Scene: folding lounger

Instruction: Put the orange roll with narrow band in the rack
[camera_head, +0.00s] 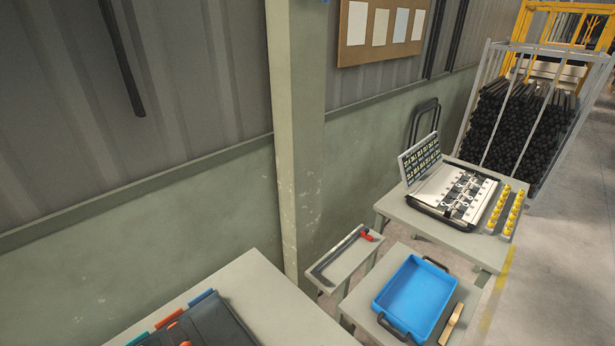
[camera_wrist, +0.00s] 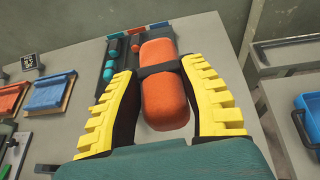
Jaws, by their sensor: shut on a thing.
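In the wrist view, the orange roll with a narrow dark band (camera_wrist: 165,105) stands lengthwise between the yellow fingers of my gripper (camera_wrist: 160,70). The fingers are shut on it near the band. A dark rack (camera_wrist: 125,43) with small teal rolls (camera_wrist: 112,50) in it lies on the table beyond; the held roll and fingers hide part of it. In the head view, a dark case-like thing (camera_head: 205,328) at the bottom edge, with orange and teal pieces at its side, may be this rack. My gripper is not visible in the head view.
Blue (camera_wrist: 50,92) and orange (camera_wrist: 10,103) folded items lie on the table at left in the wrist view. A blue tray (camera_head: 446,290) stands on a separate table at right in the head view. A pillar (camera_head: 297,150) rises behind the tables.

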